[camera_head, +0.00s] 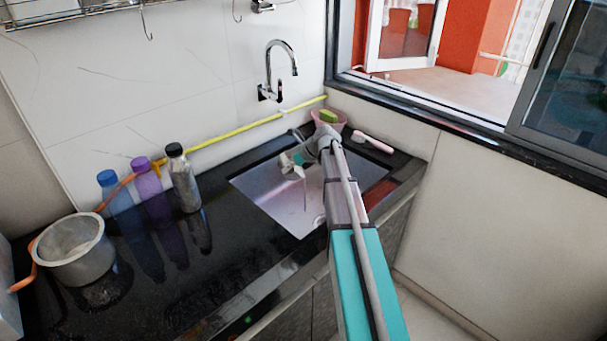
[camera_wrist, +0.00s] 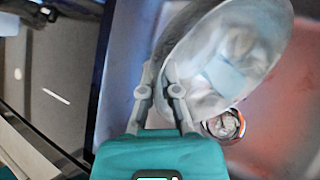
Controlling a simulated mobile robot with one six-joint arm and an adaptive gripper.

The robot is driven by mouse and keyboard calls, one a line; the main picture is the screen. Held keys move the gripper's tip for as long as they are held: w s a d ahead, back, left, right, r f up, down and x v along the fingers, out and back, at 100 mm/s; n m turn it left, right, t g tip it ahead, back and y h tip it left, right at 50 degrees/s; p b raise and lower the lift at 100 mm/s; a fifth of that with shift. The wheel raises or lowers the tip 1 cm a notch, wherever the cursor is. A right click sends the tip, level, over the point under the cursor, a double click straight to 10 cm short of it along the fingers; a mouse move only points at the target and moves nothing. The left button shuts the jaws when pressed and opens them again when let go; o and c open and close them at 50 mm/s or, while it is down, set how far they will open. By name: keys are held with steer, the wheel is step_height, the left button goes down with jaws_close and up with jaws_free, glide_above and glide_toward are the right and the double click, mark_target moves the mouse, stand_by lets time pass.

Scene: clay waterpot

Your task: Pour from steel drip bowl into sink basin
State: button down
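The steel drip bowl (camera_wrist: 265,35) is a shiny round metal bowl in the upper right of the wrist view, with its inside showing. It also shows, small and tilted, in the head view (camera_head: 292,171), over the sink basin (camera_head: 262,195). My gripper (camera_wrist: 163,88) has its fingers at the bowl's near rim and appears shut on it. The exact contact is hard to make out. In the head view my arm reaches over the sink's right part and hides some of it. The basin's drain (camera_wrist: 225,125) shows just below the bowl in the wrist view.
A tap (camera_head: 275,68) is on the wall behind the sink. Blue (camera_head: 119,197), purple (camera_head: 148,187) and steel (camera_head: 184,180) bottles stand left of it. A large pot (camera_head: 75,258) sits far left. A pink basket (camera_head: 320,121) and brush (camera_head: 372,142) lie behind.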

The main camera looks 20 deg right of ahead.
mark_target(286, 162)
steer(key=shift+s+d+r+y+b, duration=0.1)
steer(key=shift+d+r+y+b, duration=0.4)
steer(key=shift+y, duration=0.4)
stand_by(0.8)
steer(key=shift+d+t+y+b, duration=0.3)
steer(key=shift+b, duration=0.1)
steer(key=shift+a+r+p, duration=0.1)
steer(key=shift+r+p, duration=0.15)
steer(key=shift+p, duration=0.05)
steer(key=shift+a+r+h+p, duration=0.25)
steer(key=shift+r+h+p, duration=0.2)
steer(key=shift+p, duration=0.5)
steer(key=shift+a+r+h+p, duration=0.2)
steer(key=shift+r+h+p, duration=0.25)
steer(key=shift+p, duration=0.5)
steer(key=shift+a, duration=0.1)
steer(key=shift+a+f+g+h+p, duration=0.15)
steer(key=shift+a+g+h+p, duration=0.35)
steer(key=shift+h+p, duration=0.2)
steer(key=shift+a+f+h, duration=0.1)
steer(key=shift+f+h, duration=0.15)
steer(key=shift+h, duration=0.05)
steer(key=shift+w+a, duration=0.15)
steer(key=shift+w, duration=0.05)
